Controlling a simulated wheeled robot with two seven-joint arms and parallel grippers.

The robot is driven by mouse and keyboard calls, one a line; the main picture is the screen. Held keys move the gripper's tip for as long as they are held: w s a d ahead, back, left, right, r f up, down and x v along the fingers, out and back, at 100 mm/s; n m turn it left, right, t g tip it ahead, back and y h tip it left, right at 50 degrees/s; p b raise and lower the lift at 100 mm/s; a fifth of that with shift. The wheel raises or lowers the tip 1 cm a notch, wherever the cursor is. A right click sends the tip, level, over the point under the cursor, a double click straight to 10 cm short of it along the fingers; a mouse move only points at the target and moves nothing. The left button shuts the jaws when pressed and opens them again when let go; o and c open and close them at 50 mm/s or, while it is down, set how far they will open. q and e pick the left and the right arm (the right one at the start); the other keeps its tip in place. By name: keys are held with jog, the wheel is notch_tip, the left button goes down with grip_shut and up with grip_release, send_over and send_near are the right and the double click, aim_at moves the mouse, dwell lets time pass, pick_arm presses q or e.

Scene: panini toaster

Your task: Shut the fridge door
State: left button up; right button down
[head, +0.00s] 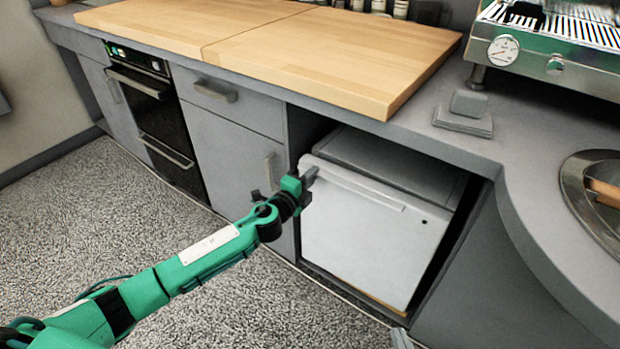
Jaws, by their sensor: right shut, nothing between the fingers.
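The small fridge (400,165) stands in an open bay under the counter, its grey top showing. Its white door (365,245) covers the front and lies against or very near the body; I cannot tell whether a thin gap is left. My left gripper (309,176) is at the door's upper left corner, touching or very near it; its finger opening is unclear. A small grey tip at the bottom edge, below the door's lower right corner, appears to be my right gripper (400,339), shut and empty and mostly out of view.
Grey cabinets (235,160) and a black oven (155,110) are left of the fridge. A wooden board (270,45) overhangs the counter above. A coffee machine (555,45) and sink (575,185) are right. The speckled floor (215,295) in front is clear.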

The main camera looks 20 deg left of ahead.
pick_arm(q)
jog(key=o, duration=0.4)
